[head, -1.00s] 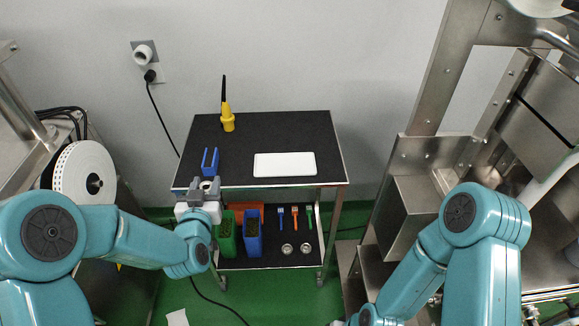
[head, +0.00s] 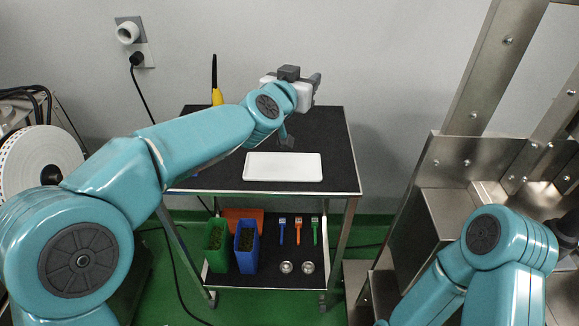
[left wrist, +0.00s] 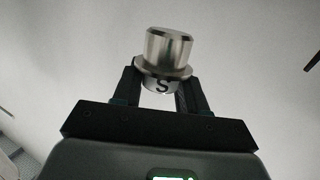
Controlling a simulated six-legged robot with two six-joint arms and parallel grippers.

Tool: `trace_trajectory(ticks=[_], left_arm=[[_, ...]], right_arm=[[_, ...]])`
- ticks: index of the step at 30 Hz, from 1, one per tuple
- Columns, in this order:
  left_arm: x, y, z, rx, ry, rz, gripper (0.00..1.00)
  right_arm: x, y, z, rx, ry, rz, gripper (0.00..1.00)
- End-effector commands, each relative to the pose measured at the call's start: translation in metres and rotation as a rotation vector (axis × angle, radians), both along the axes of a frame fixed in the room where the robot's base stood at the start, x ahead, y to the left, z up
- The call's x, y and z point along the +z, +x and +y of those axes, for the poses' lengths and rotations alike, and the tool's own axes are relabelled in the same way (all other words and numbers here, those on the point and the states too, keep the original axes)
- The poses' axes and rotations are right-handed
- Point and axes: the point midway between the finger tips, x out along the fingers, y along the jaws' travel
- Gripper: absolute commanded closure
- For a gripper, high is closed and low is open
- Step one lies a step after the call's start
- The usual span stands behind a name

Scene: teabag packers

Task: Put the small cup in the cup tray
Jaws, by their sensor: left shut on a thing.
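The small cup (left wrist: 168,50) is metal with a flange and an "S" mark. In the left wrist view it sits between the two dark fingers of my left gripper (left wrist: 160,88), which is shut on it. In the head view my left gripper (head: 305,82) is over the back of the cart top, beyond the white tray; the cup cannot be made out there. The flat white tray (head: 283,167), which I take for the cup tray, lies on the cart's black top and looks empty. My right gripper is out of view; only its arm shows at the lower right.
The black cart top (head: 335,140) is clear right of the tray. A yellow-handled tool (head: 217,97) stands at the back left. The lower shelf holds a green bin (head: 215,238), a blue bin (head: 246,240), small brushes and two metal cups (head: 286,267). Steel machinery stands right.

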Motion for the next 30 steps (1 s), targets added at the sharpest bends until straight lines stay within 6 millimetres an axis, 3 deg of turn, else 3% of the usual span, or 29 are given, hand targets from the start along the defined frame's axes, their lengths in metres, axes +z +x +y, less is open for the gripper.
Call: trace_trajectory(ticks=[6, 12, 20, 27, 30], left_arm=[[-0.063, -0.005, -0.001, -0.005, 0.002, 0.001, 0.91], [-0.116, -0.007, -0.001, -0.005, 0.002, 0.002, 0.91], [-0.143, -0.005, -0.002, -0.003, 0.001, 0.001, 0.91], [-0.187, -0.004, -0.003, -0.003, 0.002, 0.003, 0.91], [-0.196, -0.003, -0.003, -0.003, 0.001, 0.001, 0.91]], right_arm=[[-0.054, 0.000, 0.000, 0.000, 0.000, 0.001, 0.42], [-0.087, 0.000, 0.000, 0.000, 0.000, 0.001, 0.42], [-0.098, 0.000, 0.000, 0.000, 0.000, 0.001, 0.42], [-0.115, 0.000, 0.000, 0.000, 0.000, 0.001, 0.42], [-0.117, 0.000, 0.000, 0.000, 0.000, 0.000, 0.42]])
